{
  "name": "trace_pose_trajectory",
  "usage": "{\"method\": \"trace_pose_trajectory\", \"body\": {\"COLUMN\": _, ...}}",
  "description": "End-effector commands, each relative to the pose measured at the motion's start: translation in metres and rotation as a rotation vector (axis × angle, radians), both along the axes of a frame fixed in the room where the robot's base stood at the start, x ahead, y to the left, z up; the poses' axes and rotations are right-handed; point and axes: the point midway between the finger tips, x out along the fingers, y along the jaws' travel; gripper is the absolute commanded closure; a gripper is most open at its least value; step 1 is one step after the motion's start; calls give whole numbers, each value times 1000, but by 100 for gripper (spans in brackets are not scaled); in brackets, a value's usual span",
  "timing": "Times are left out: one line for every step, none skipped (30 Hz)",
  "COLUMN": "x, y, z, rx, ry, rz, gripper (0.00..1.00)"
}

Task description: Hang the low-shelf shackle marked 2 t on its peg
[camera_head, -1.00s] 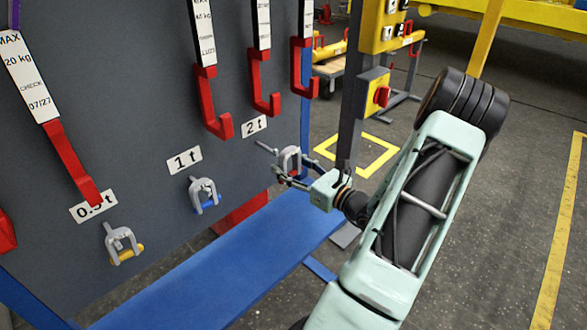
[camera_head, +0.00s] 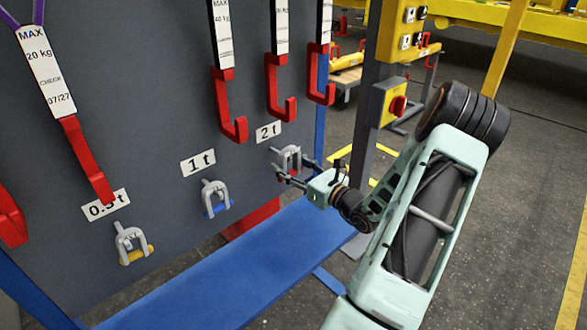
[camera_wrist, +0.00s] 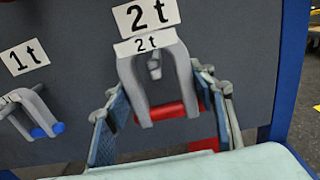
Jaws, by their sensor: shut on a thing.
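The grey shackle with a red pin (camera_head: 291,153) is held by my gripper (camera_head: 290,172) at the board below the "2 t" sign (camera_head: 268,132). In the wrist view the shackle (camera_wrist: 178,62) carries a "2 t" label and stands bow up, its red pin at the bottom, between my two fingers (camera_wrist: 160,88). The peg (camera_wrist: 154,66) shows inside the shackle's opening, just under the bow. I cannot tell whether the bow touches the peg.
The 1 t shackle (camera_head: 215,199) with a blue pin and the 0.5 t shackle (camera_head: 131,244) with a yellow pin hang to the left. Red hooks (camera_head: 280,90) hang above. A blue shelf (camera_head: 235,270) lies below, and a post with a red-knobbed yellow box (camera_head: 391,101) stands right.

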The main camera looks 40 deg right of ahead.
Motion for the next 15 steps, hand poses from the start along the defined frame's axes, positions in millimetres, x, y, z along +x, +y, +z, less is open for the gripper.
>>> {"method": "trace_pose_trajectory", "body": {"x": 4, "y": 1, "z": 1, "rx": -2, "ry": -5, "rz": 2, "gripper": 100}}
{"method": "trace_pose_trajectory", "body": {"x": 5, "y": 1, "z": 1, "rx": -2, "ry": -5, "rz": 2, "gripper": 100}}
{"method": "trace_pose_trajectory", "body": {"x": 8, "y": 1, "z": 1, "rx": -2, "ry": -5, "rz": 2, "gripper": 100}}
{"method": "trace_pose_trajectory", "body": {"x": 9, "y": 1, "z": 0, "rx": -2, "ry": -4, "rz": 2, "gripper": 100}}
{"method": "trace_pose_trajectory", "body": {"x": 11, "y": 1, "z": 0, "rx": -2, "ry": -4, "rz": 2, "gripper": 100}}
{"method": "trace_pose_trajectory", "body": {"x": 13, "y": 1, "z": 0, "rx": -2, "ry": -4, "rz": 2, "gripper": 100}}
{"method": "trace_pose_trajectory", "body": {"x": 15, "y": 1, "z": 0, "rx": -2, "ry": -4, "rz": 1, "gripper": 100}}
{"method": "trace_pose_trajectory", "body": {"x": 17, "y": 1, "z": 0, "rx": -2, "ry": -5, "rz": 1, "gripper": 100}}
{"method": "trace_pose_trajectory", "body": {"x": 19, "y": 2, "z": 0, "rx": -2, "ry": -5, "rz": 2, "gripper": 100}}
{"method": "trace_pose_trajectory", "body": {"x": 21, "y": 2, "z": 0, "rx": -2, "ry": -5, "rz": 2, "gripper": 100}}
{"method": "trace_pose_trajectory", "body": {"x": 22, "y": 2, "z": -2, "rx": -1, "ry": -5, "rz": 2, "gripper": 100}}
{"method": "trace_pose_trajectory", "body": {"x": 23, "y": 3, "z": -4, "rx": -1, "ry": -4, "rz": 2, "gripper": 100}}
{"method": "trace_pose_trajectory", "body": {"x": 24, "y": 2, "z": -5, "rx": -1, "ry": -4, "rz": 2, "gripper": 100}}
{"method": "trace_pose_trajectory", "body": {"x": 25, "y": 2, "z": -6, "rx": -1, "ry": -4, "rz": 2, "gripper": 100}}
{"method": "trace_pose_trajectory", "body": {"x": 27, "y": 2, "z": -8, "rx": -1, "ry": -4, "rz": 2, "gripper": 100}}
